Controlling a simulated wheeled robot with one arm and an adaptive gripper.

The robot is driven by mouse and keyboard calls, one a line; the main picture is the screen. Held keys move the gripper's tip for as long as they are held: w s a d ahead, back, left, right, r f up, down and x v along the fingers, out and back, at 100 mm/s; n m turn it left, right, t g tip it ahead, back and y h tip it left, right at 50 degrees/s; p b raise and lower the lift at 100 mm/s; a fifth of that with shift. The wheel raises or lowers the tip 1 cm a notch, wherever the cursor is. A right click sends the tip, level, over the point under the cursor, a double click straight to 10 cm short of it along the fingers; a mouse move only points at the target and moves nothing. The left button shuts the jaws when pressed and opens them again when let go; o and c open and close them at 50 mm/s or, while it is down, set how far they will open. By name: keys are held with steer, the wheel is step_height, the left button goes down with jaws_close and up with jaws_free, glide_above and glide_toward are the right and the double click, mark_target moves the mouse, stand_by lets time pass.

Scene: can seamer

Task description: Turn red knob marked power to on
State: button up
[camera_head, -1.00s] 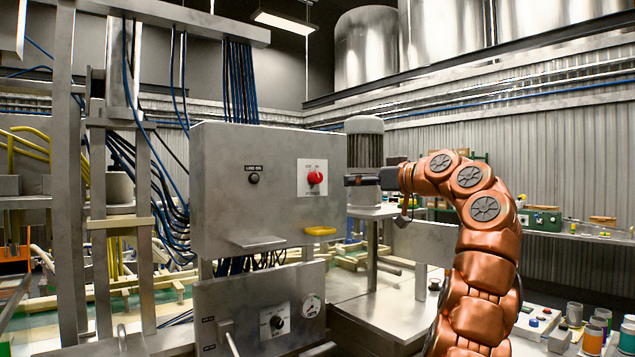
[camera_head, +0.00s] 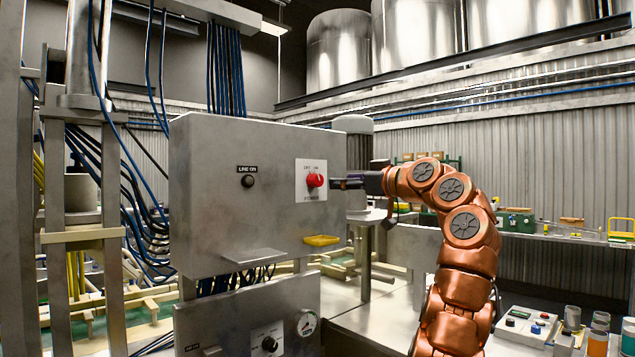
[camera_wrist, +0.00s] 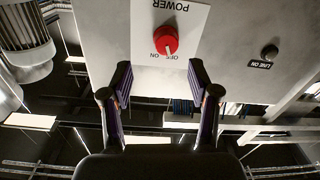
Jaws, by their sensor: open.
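The red knob (camera_head: 315,181) sits on a white plate marked POWER (camera_head: 311,196) on the front of a grey metal box (camera_head: 215,215). In the wrist view the red knob (camera_wrist: 165,40) shows upside down, with OFF and ON lettering beside it. A pale pointer mark on the knob lies near this lettering; I cannot tell exactly which position it marks. My gripper (camera_head: 343,183) is just right of the knob in the head view. In the wrist view my gripper (camera_wrist: 160,78) is open, its fingers apart and empty, with the knob ahead of the gap between them.
A dark LINE ON button (camera_head: 248,181) is left on the same box. A small shelf (camera_head: 254,256) and a yellow tray (camera_head: 321,240) stick out below. A lower panel with a black knob (camera_head: 269,343) and gauge (camera_head: 306,322) stands underneath.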

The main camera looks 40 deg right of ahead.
mark_target(320, 181)
steer(key=w, duration=0.2)
steer(key=w+p, duration=0.1)
steer(key=w, duration=0.2)
steer(key=w+a, duration=0.1)
steer(key=w, duration=0.1)
steer(key=shift+w+p, duration=0.2)
steer(key=shift+p, duration=0.1)
steer(key=shift+c, duration=0.3)
